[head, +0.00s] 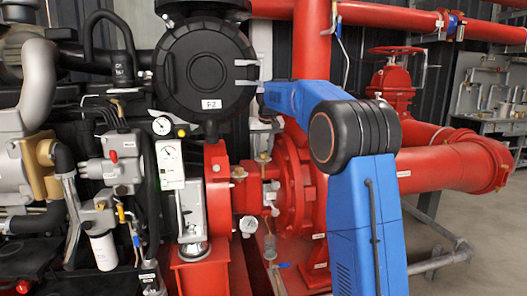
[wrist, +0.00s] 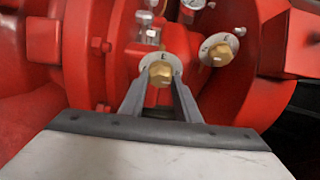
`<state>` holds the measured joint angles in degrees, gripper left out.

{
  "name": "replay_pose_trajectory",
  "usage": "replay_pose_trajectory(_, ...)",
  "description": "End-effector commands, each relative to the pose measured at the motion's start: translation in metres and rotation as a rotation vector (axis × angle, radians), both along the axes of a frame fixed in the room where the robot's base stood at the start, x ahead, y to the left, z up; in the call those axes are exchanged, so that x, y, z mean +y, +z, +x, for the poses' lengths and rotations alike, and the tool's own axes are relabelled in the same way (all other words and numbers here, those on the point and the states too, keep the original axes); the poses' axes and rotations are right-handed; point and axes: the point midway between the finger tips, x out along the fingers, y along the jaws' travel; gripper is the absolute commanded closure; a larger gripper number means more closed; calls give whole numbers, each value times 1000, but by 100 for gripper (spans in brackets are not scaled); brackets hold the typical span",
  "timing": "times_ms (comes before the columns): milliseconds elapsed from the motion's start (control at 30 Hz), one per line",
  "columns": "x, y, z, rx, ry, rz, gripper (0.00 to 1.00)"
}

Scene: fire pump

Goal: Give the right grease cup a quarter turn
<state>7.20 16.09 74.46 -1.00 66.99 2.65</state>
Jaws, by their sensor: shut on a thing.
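Two brass hex-headed grease cups on pale round marked plates show on the red pump casing in the wrist view. One grease cup (wrist: 160,73) is in the middle, between my fingertips. The other grease cup (wrist: 217,52) is to its right and a little higher in the picture, apart from my fingers. My gripper (wrist: 161,82) has one finger on each side of the middle cup and is shut on it.
The red pump casing (head: 295,190) and a thick red pipe (head: 455,168) stand close around my arm. A clear-bodied fitting (wrist: 150,33) sits just above the held cup. A black round housing (head: 203,68) and gauges are at the left. Open floor shows at the far right.

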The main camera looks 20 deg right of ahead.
Motion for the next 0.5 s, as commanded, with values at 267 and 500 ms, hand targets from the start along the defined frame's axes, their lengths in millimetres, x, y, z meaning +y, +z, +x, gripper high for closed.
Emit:
replay_pose_trajectory(267, 0, 1, 0, -2, 1, -1, 52)
replay_pose_trajectory(500, 0, 0, 0, -1, 1, -1, 52)
